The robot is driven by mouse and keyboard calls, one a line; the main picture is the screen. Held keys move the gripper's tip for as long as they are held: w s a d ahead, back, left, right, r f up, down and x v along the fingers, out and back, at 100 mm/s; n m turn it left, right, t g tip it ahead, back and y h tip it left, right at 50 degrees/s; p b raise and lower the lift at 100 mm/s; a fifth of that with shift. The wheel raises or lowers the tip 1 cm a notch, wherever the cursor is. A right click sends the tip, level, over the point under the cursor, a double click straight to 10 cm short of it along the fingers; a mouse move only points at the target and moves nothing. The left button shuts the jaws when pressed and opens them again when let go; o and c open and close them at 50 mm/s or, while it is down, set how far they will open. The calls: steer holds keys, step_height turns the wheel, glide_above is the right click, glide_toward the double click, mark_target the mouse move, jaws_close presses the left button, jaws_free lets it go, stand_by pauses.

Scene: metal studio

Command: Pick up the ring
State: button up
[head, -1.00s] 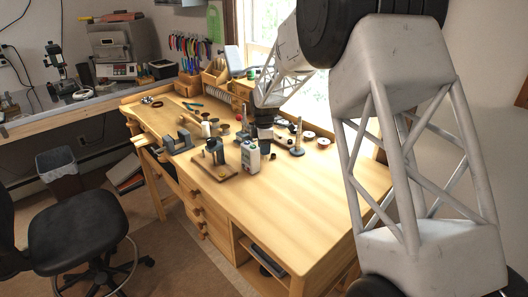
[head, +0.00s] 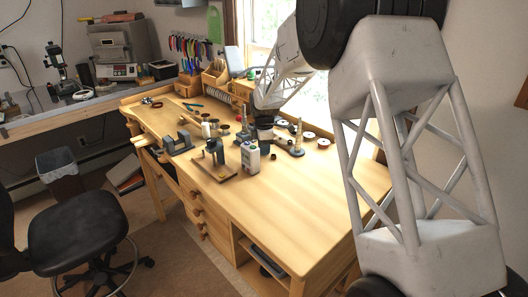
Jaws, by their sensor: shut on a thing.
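My gripper (head: 265,137) is small and dark at the end of my white arm. It is low over the back middle of the bench, just behind and right of a white bottle (head: 250,158). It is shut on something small. The ring cannot be made out separately; it is too small or hidden at the fingertips. A pale cone-shaped stand (head: 298,136) is to the right of the gripper.
The wooden bench (head: 290,205) has clear room at its front and right. A small tool on a board (head: 215,165), a vise (head: 178,143) and several small round containers crowd the area left of the gripper. Wooden tool holders (head: 215,75) stand at the back.

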step_height(320, 180, up, 10)
stand_by(0.8)
